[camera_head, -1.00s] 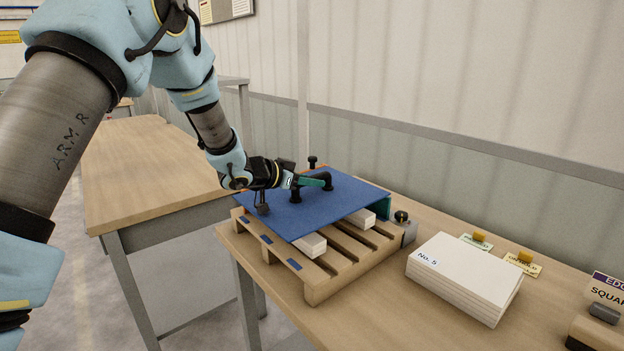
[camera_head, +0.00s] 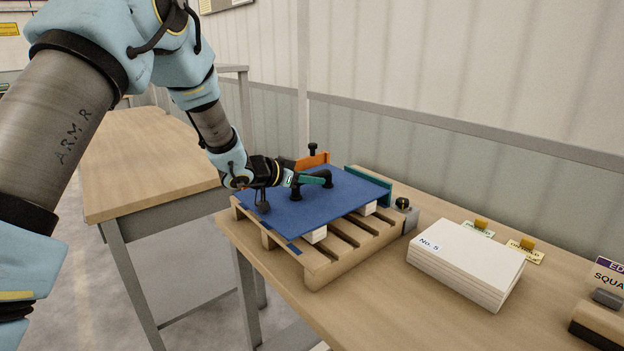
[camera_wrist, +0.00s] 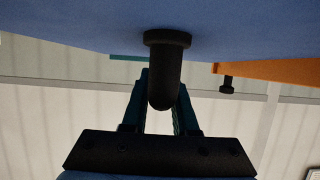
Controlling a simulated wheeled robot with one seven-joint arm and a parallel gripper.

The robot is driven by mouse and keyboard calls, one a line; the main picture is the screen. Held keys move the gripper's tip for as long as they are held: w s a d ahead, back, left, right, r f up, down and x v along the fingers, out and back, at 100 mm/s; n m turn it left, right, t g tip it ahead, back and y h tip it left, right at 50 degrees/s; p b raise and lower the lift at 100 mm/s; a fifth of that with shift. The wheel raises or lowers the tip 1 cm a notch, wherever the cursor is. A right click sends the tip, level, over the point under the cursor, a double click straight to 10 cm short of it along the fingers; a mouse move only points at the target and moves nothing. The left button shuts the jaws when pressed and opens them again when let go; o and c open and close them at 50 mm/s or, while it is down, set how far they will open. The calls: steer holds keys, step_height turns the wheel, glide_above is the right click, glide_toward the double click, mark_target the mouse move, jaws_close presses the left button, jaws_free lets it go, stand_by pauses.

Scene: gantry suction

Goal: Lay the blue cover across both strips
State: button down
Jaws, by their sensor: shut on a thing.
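The blue cover (camera_head: 340,200) is a flat blue sheet with several black fittings on top. It lies roughly level over the pallet (camera_head: 325,271). Two pale strips show only their ends under its near right edge, the near strip (camera_head: 316,235) and the far strip (camera_head: 368,208). I cannot tell whether the cover touches them. My gripper (camera_head: 312,179) is shut on the black fitting (camera_wrist: 168,65) on the cover, its teal fingers beside the post in the wrist view.
An orange stop (camera_head: 312,160) stands behind the cover and a teal stop (camera_head: 371,183) at its far right edge. A black knob (camera_head: 403,204) sits at the pallet's right corner. A white stack (camera_head: 466,262) lies to the right. A bare table (camera_head: 145,165) is at left.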

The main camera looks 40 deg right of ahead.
steer(key=shift+f, duration=0.45)
steer(key=c, duration=0.6)
jaws_free()
steer(key=shift+f, duration=0.1)
steer(key=b+v, duration=0.3)
steer(key=v, duration=0.8)
